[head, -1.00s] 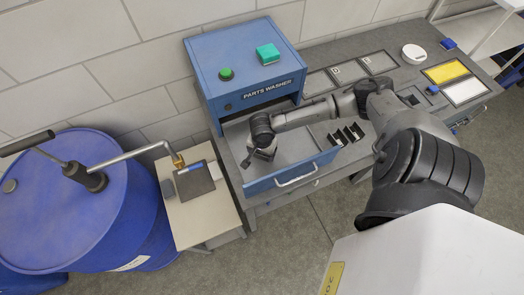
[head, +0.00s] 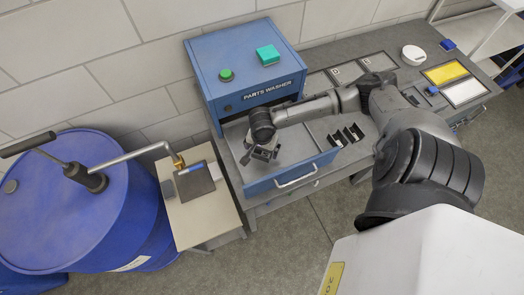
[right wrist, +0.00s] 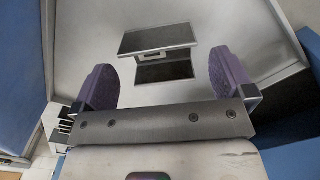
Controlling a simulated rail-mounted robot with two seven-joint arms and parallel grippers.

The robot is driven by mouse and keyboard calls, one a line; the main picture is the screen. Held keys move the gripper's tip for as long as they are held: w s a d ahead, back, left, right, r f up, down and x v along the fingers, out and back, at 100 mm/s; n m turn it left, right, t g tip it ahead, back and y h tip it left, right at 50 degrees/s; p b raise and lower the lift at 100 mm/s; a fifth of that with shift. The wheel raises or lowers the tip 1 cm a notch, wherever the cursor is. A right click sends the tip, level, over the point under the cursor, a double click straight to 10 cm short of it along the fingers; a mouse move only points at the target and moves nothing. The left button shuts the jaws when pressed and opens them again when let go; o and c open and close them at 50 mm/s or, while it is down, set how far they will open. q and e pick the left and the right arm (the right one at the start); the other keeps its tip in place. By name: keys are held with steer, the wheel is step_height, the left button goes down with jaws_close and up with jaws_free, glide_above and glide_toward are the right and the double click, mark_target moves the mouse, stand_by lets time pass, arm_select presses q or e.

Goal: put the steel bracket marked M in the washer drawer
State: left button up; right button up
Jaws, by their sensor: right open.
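The washer drawer (head: 291,174) is pulled out from the blue parts washer (head: 245,62). My right gripper (head: 262,155) is over the drawer's inside. In the right wrist view the right gripper (right wrist: 160,85) has its two purple-padded fingers wide apart, with nothing gripped. A grey steel bracket (right wrist: 158,40) shows between and beyond the fingertips, over the pale drawer floor (right wrist: 190,18). A dark patch lies just below it. No letter M is legible on it. In the head view my gripper largely hides the bracket. My left gripper is out of view.
Several small black pieces (head: 346,135) stand just right of the drawer. The bench behind carries outlined areas, a yellow tray (head: 446,72), a white tray (head: 464,91) and a white round object (head: 413,54). A small table (head: 205,222) and blue drum (head: 70,215) stand left.

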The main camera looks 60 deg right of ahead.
step_height(320, 180, up, 9)
steer(key=shift+p, duration=0.45)
stand_by(0.3)
